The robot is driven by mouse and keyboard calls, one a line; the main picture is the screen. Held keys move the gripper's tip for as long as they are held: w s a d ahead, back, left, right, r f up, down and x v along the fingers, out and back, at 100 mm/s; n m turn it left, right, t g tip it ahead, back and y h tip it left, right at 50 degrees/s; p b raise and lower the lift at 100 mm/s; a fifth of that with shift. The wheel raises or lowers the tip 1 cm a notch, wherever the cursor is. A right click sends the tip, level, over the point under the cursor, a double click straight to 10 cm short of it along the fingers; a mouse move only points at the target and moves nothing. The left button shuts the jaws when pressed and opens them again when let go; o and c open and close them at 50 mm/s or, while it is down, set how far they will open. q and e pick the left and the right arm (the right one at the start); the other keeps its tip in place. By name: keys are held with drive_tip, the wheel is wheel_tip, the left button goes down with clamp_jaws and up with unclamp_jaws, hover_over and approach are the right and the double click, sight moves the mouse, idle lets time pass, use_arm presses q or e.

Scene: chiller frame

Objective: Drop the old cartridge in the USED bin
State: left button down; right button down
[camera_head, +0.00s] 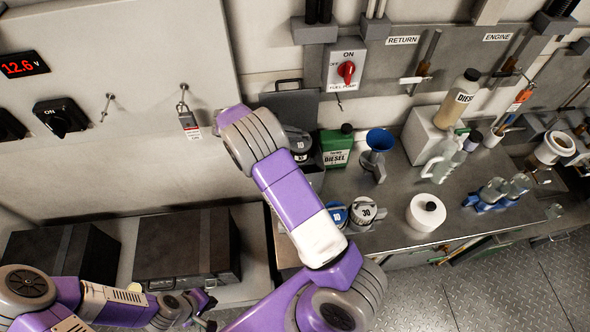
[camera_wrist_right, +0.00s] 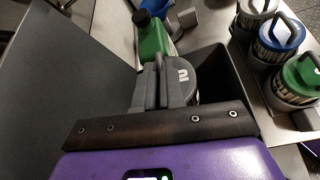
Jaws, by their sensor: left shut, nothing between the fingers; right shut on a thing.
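A grey round cartridge with a number on its top (camera_wrist_right: 186,78) is at the fingers of my right gripper (camera_wrist_right: 160,66), which is shut on it. In the head view the cartridge (camera_head: 299,140) shows beside my right wrist, which hides the right fingers there. It is over or inside the mouth of a dark open bin (camera_wrist_right: 222,70), also in the head view (camera_head: 313,166); its exact depth is unclear. No USED label is readable. My left gripper (camera_head: 207,303) is shut and empty, low at the left near the black cases.
The bin's raised lid (camera_wrist_right: 50,90) stands beside the right gripper. Lidded canisters (camera_head: 365,212) stand nearer the bench front. A white round container (camera_head: 425,212) stands further right.

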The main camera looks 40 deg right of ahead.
drive_tip(key=c, duration=1.2)
unclamp_jaws()
drive_tip(key=shift+o, duration=0.2)
wheel_tip(320, 180, up, 10)
drive_tip(key=shift+p, duration=0.4)
